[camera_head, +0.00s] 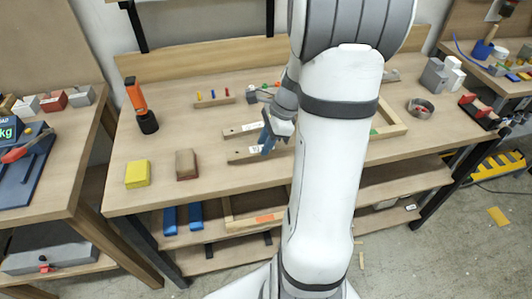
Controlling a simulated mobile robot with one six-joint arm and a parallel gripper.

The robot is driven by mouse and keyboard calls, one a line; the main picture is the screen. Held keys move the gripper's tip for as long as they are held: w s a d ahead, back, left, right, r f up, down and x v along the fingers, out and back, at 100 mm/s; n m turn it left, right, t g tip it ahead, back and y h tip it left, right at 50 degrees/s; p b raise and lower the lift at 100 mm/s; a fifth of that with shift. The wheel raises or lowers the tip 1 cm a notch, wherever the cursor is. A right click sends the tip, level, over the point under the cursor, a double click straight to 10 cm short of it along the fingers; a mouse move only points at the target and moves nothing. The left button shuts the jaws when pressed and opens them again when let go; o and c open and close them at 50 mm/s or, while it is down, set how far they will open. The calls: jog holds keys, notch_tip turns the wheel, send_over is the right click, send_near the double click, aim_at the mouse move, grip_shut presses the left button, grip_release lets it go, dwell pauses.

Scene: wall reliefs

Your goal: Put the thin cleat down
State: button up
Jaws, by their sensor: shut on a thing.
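My gripper (267,147) is over the middle of the wooden workbench, its bluish fingers pointing down. It is shut on a pale wooden cleat (243,156) with a white label, which I take to be the thin cleat. I cannot tell whether this cleat touches the bench top. A similar labelled wooden strip (240,130) lies just behind it. My own arm hides the right part of the held cleat and the bench behind it.
An orange-and-black tool (139,105), a yellow block (137,174) and a brown block (186,164) stand on the left. A small peg rail (214,98) lies at the back. A wooden frame (393,122) and a metal ring (420,107) are on the right. The front left middle is clear.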

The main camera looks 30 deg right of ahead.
aim_at(267, 162)
jog(key=shift+d+f, duration=0.1)
jog(key=shift+f, duration=2.3)
jog(key=shift+s, duration=0.1)
jog(key=shift+f+b, duration=0.15)
jog(key=shift+b, duration=0.15)
jog(key=o, duration=1)
jog(key=p+v, duration=0.1)
jog(key=v, duration=1.1)
jog(key=shift+s+a+r+n+t+h, duration=0.25)
jog(key=shift+s+a+r+n+h, duration=0.5)
jog(key=shift+s+a+n, duration=1.75)
jog(key=shift+s+a+r+n+t+h, duration=0.2)
jog(key=shift+s+a+r+n+h, duration=0.65)
jog(key=shift+a+n, duration=3.05)
jog(key=shift+s+a+r+n+t+h, duration=0.25)
jog(key=shift+s+a+r+n+h, duration=0.45)
jog(key=shift+s+a+n, duration=2.5)
